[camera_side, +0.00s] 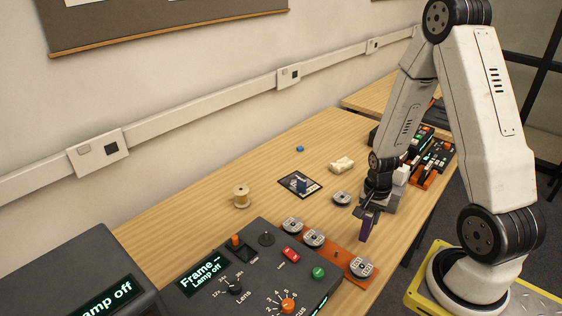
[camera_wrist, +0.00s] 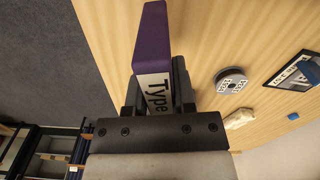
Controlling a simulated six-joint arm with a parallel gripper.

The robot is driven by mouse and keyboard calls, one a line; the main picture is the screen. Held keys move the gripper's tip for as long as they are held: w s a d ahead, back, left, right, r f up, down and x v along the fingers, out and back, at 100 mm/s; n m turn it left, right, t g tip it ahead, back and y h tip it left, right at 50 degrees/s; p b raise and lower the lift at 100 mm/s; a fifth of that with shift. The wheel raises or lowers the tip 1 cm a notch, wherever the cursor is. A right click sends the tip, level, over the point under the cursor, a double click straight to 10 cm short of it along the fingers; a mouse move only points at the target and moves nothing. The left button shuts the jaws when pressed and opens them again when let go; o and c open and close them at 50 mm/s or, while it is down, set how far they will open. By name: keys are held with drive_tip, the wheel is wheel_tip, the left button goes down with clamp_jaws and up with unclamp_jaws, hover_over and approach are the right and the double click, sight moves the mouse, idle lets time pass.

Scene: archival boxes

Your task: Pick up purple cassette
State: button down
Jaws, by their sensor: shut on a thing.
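The purple cassette (camera_wrist: 152,38) is held between the jaws of my gripper (camera_wrist: 158,95) in the wrist view. It has a white label with the word "Type" on it. In the side view the cassette (camera_side: 367,226) hangs below my gripper (camera_side: 374,203), near the table's front edge. It looks upright and slightly tilted. My gripper is shut on it. The cassette's lower end seems to be above the table, but the exact gap is hard to tell.
A dark console (camera_side: 262,262) with knobs and an orange strip (camera_side: 338,256) carrying grey reels lie to the left. A loose grey reel (camera_side: 341,198), a black framed card (camera_side: 291,190), a cream crumpled thing (camera_side: 342,164) and a thread spool (camera_side: 241,196) lie behind. Clear wood lies mid-table.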

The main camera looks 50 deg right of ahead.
drive_tip(key=shift+r, duration=3.3)
drive_tip(key=shift+w, duration=0.1)
